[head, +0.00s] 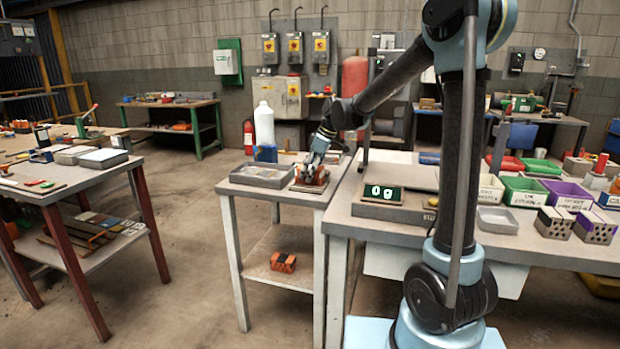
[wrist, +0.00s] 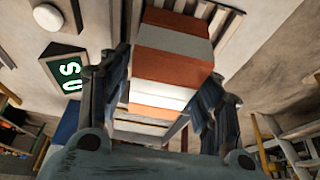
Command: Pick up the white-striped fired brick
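The white-striped fired brick (head: 310,179) sits on a small brown board on the narrow middle table. It is orange-red with pale bands. In the wrist view the brick (wrist: 172,62) shows large, in the middle, reaching up past the fingers. My gripper (head: 318,163) comes down on the brick from above. In the wrist view my gripper (wrist: 168,88) has one finger along each side of the brick, with no clear gap seen. The brick seems to rest on the board; its underside is hidden.
A grey tray (head: 262,176) stands left of the brick, with a white bottle (head: 264,125) and a blue box (head: 266,153) behind. An orange-black brick (head: 283,262) lies on the lower shelf.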

